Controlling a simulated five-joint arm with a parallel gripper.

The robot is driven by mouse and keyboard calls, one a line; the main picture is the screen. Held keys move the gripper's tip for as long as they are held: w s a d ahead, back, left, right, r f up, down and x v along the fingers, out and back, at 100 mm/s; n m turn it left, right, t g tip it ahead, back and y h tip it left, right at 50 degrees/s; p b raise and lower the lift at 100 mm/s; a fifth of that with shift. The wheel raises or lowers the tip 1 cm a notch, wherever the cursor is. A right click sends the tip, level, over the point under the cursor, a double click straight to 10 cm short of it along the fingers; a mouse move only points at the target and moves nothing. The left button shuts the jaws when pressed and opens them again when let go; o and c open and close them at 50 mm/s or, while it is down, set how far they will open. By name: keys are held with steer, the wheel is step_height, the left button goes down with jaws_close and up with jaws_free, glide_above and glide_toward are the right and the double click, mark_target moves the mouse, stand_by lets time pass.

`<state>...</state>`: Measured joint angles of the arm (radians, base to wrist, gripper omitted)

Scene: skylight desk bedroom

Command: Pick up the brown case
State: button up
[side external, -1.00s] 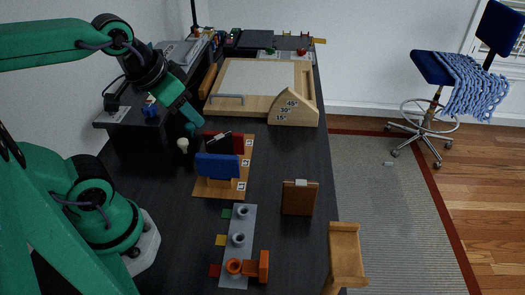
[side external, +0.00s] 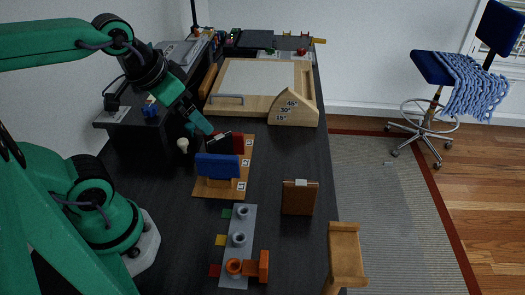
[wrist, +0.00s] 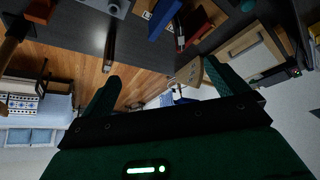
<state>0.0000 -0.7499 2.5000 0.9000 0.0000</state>
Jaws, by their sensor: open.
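The brown case (side external: 300,198) stands upright on the dark desk near its right edge, with a small pale tab on top. In the wrist view a thin upright brown shape (wrist: 110,42), probably this case seen edge-on, stands at the desk edge. My gripper (side external: 208,130) is high and to the left of the case, well apart from it, close to a dark red case. In the wrist view my gripper (wrist: 165,88) has its two fingers wide apart with nothing between them.
A blue case (side external: 217,166) and a dark red case (side external: 238,143) stand on a wooden board (side external: 210,190). A grey strip with pegs (side external: 240,262) lies in front. A wooden drafting board (side external: 260,80) is at the back. Bare desk surrounds the brown case.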

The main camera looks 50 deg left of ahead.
steer(key=shift+w, duration=0.15)
steer(key=n+g, duration=0.6)
steer(key=n, duration=0.3)
glide_above(301, 184)
step_height(301, 184, down, 12)
steer(key=shift+a+r, duration=0.15)
steer(key=shift+w+d+f, duration=0.1)
steer(key=shift+d+f, duration=0.1)
steer(key=shift+f, duration=0.05)
steer(key=shift+f, duration=0.1)
steer(key=shift+f, duration=1.2)
steer(key=shift+a+f, duration=0.1)
